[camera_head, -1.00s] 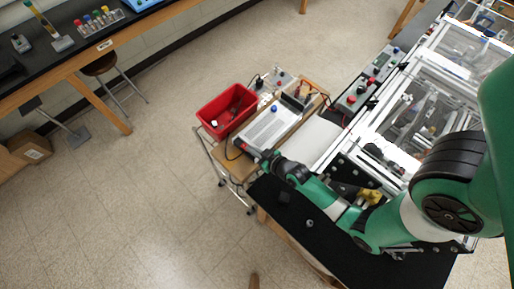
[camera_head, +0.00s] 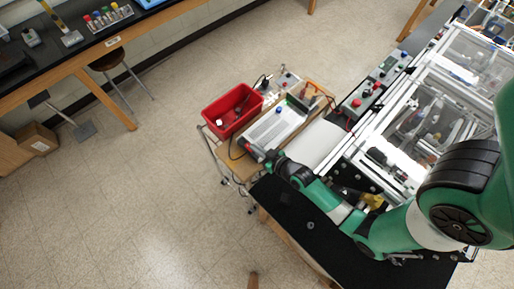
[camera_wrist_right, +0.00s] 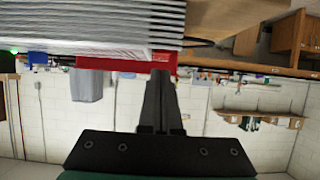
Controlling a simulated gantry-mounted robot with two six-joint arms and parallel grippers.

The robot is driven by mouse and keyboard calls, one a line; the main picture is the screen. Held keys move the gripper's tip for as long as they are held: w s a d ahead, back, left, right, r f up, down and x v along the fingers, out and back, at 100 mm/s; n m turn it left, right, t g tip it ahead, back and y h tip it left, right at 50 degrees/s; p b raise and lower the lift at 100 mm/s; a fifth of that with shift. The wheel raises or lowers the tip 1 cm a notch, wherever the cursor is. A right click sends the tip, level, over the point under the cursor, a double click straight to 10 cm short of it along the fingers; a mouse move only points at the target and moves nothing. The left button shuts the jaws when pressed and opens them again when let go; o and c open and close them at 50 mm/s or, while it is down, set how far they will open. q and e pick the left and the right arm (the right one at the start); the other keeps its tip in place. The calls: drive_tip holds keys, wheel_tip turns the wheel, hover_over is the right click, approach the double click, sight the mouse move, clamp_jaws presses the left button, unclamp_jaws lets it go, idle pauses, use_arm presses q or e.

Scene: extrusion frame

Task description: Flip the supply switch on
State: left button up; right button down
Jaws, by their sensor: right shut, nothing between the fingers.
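The supply is a pale ribbed box (camera_head: 272,128) on the wooden cart, with a blue knob on its top. My right gripper (camera_head: 268,157) is at the supply's near end. I cannot make out the supply switch. My left gripper is not in view.
A red bin (camera_head: 232,109) with small items stands left of the supply. A dark cable loops by the supply's left side. A control box with a red button (camera_head: 357,103) and the extrusion frame (camera_head: 425,105) lie to the right. Open floor lies left.

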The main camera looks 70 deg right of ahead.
drive_tip(key=r+p, duration=0.1)
drive_tip(key=s+r+p, duration=0.1)
drive_tip(key=r, duration=0.1)
drive_tip(key=s+r+p, duration=0.1)
drive_tip(key=shift+a+r+p, duration=0.25)
drive_tip(key=shift+a+p, duration=0.1)
drive_tip(key=shift+a, duration=0.05)
drive_tip(key=f+b+v, duration=0.1)
drive_tip(key=v, duration=0.6)
drive_tip(key=shift+s+a, duration=0.3)
drive_tip(key=shift+s, duration=0.25)
